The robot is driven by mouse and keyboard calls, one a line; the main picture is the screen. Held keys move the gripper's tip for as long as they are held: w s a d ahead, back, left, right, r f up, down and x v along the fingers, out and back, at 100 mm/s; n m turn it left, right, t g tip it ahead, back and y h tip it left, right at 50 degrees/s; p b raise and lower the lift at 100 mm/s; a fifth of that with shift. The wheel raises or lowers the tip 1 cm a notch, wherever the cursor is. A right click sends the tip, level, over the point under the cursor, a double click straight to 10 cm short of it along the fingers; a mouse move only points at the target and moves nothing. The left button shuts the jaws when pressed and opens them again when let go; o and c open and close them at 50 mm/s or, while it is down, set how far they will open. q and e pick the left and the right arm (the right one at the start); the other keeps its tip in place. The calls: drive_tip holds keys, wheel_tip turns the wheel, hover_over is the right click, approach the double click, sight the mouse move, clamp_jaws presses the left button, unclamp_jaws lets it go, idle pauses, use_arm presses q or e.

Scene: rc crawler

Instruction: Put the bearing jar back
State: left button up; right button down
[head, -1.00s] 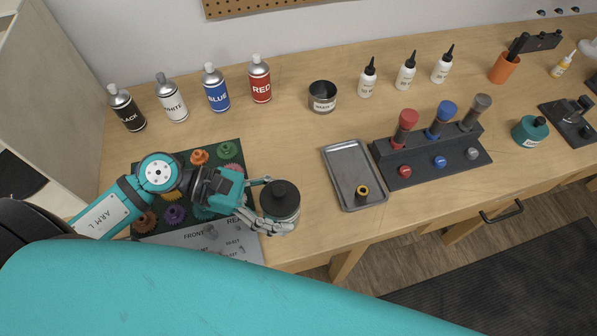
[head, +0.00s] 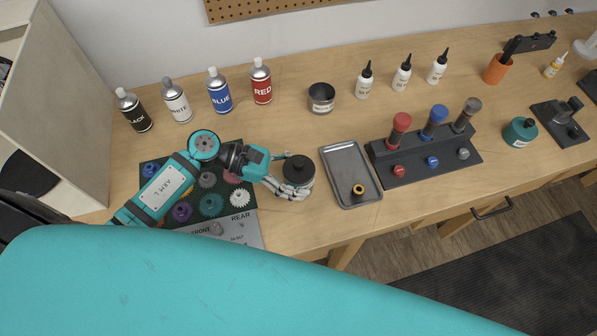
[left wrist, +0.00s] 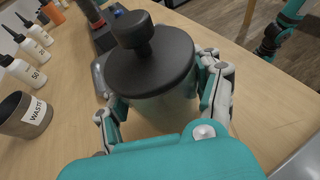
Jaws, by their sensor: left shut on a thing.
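The bearing jar is a clear jar with a black knobbed lid (head: 298,170). My left gripper (head: 290,182) is shut around its body, just left of the metal tray. In the left wrist view the jar's black lid (left wrist: 152,65) fills the middle, upright, with fingers of my left gripper (left wrist: 165,115) on both sides of the glass. The jar's contents are hidden by the lid and fingers. I cannot tell whether its base touches the table. My right gripper does not show.
The metal tray (head: 338,156) holds a small black and yellow ring-like part (head: 358,190). A dark rack (head: 440,157) with red, blue and grey handles stands right of it. The waste tin (head: 321,98), bottles and spray cans line the back. A gear mat (head: 225,208) lies left. Bare wood lies between jar and tin.

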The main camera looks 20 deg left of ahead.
use_arm(q)
drive_tip(key=shift+f+b, duration=0.2)
drive_tip(key=shift+b, duration=0.1)
drive_tip(key=o, duration=1.4)
drive_tip(key=shift+r, duration=0.1)
drive_tip(key=shift+a+r, duration=0.1)
drive_tip(key=shift+a, duration=0.05)
drive_tip(key=b+v, duration=0.4)
drive_tip(key=v, duration=0.6)
drive_tip(key=shift+s+a, duration=0.1)
drive_tip(key=shift+a, duration=0.25)
drive_tip(key=shift+s+a+r+b, duration=0.1)
drive_tip(key=shift+a+r+b, duration=0.25)
drive_tip(key=shift+a+r, duration=0.1)
